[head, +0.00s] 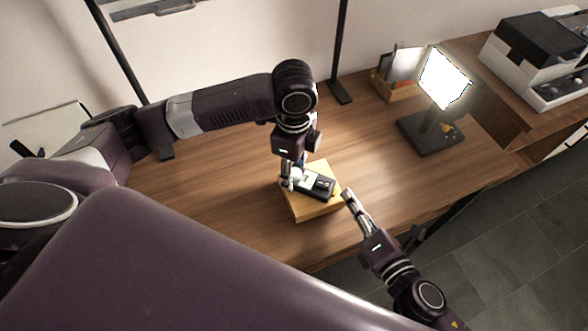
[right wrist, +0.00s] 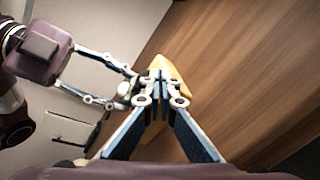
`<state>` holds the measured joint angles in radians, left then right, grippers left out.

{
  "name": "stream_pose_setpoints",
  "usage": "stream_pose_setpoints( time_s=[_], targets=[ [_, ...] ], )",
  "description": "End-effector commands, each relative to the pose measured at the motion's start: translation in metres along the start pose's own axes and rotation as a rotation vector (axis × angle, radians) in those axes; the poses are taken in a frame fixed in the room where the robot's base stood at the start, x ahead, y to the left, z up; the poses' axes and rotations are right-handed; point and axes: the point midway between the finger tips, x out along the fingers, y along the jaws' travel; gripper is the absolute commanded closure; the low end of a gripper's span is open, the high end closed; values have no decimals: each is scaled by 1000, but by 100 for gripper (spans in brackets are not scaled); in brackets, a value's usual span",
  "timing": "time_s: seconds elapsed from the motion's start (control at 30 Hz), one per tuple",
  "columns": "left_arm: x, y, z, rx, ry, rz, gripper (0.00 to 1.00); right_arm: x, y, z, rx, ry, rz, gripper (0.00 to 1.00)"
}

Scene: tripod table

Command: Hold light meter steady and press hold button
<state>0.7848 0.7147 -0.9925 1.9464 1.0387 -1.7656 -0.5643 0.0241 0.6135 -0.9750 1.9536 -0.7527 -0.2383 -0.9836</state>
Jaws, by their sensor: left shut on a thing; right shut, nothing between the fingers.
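The light meter (head: 318,185) is a small dark device with a pale end, lying on a yellow block (head: 313,207) on the wooden table. My left gripper (head: 292,181) comes down from above and is shut on the meter at its left, pale end. My right gripper (head: 347,193) is shut and empty, just right of the block, its tips close to the meter's right end. In the right wrist view my right gripper (right wrist: 160,80) points at the yellow block (right wrist: 177,72) and hides most of the meter. The hold button is too small to make out.
A bright lamp panel (head: 444,77) on a dark base (head: 432,134) stands at the right. Behind it are a wooden file holder (head: 394,88) and a black and white machine (head: 535,55). Two black poles rise at the back. The wooden table (head: 225,200) is clear around the block.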

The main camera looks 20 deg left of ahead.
Motion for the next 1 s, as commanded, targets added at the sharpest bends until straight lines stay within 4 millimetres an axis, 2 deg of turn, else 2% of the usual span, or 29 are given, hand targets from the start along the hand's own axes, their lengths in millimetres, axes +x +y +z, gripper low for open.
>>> stream_pose_setpoints(
  time_s=[0.5, 0.83, 0.87, 1.0],
  targets=[
    [0, 0, 0, -1, -1, -1, 85, -36, -26, 25, 0, 0, -3, 100],
    [0, 0, 0, -1, -1, -1, 85, -39, -29, 28, 0, 0, -1, 100],
    [0, 0, 0, -1, -1, -1, 56, -39, -29, 28, -1, 0, -1, 100],
    [0, 0, 0, -1, -1, -1, 41, -39, -29, 28, -1, 0, -1, 100]
  ],
)
